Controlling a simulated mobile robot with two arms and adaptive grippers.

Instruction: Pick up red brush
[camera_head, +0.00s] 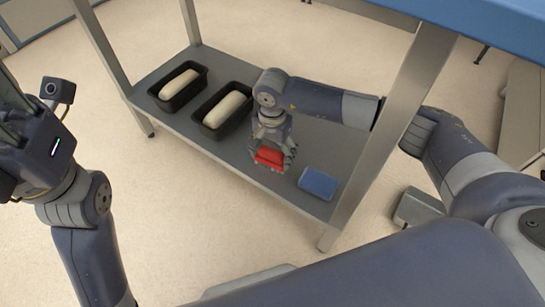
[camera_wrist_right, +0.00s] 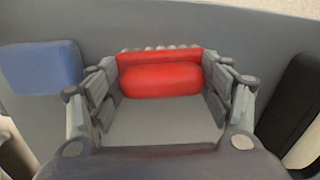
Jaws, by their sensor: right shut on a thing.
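The red brush (camera_head: 270,156) is between the fingers of my right gripper (camera_head: 272,160), over the grey lower shelf. In the right wrist view the red brush (camera_wrist_right: 160,78) lies across the gap between the two fingers of the right gripper (camera_wrist_right: 162,88), with a row of grey bristles along its far edge. The right gripper is shut on it. I cannot tell whether the brush touches the shelf. My left gripper (camera_head: 20,140) is at the left edge of the head view, partly cut off, and its fingers do not show clearly.
Two black loaf pans (camera_head: 178,88) (camera_head: 222,112) with pale dough stand on the shelf (camera_head: 185,125), left of the right gripper. A blue block (camera_head: 319,183) lies right of it. Shelf legs (camera_head: 385,120) stand at the corners, and a blue top (camera_head: 480,20) is above.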

